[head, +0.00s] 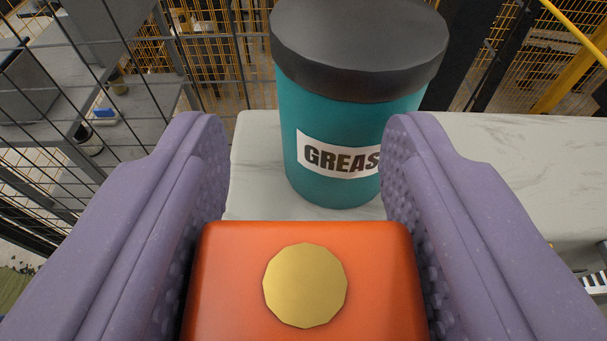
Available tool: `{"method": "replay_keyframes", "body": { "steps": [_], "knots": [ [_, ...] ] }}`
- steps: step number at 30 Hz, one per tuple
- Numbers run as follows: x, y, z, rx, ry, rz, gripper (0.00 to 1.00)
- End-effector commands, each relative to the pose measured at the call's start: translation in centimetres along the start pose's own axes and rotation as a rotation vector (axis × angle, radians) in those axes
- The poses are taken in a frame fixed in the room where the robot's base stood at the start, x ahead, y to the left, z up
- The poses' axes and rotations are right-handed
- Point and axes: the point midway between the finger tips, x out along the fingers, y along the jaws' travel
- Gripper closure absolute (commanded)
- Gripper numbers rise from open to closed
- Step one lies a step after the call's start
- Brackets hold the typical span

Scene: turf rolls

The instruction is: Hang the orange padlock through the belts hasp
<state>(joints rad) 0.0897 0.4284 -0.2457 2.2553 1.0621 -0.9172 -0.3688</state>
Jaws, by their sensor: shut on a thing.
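The orange padlock (225,285) is at the bottom middle of the head view, a rounded orange block with a gold disc (305,285) on its face. My gripper (305,170) has two purple, dimpled fingers, one on each side of the padlock, and is shut on its body. The lower part of the padlock is cut off by the frame edge, and its shackle does not show. The belts hasp is not in view.
A teal grease tub (330,140) with a black lid stands on a pale marbled table (500,150) just beyond the fingers, partly behind the right one. Wire mesh fencing (215,60) runs behind the table. Grey shelving (105,60) is at the left.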

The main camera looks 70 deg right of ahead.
Motion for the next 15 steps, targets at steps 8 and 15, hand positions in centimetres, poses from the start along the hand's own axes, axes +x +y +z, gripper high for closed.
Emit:
{"method": "replay_keyframes", "body": {
  "steps": [8,15],
  "knots": [
    [0.2,0.0,0.8,-0.001,0.000,0.000,0.85],
    [0.4,0.0,1.3,-0.001,0.000,0.000,0.85]
  ]
}}
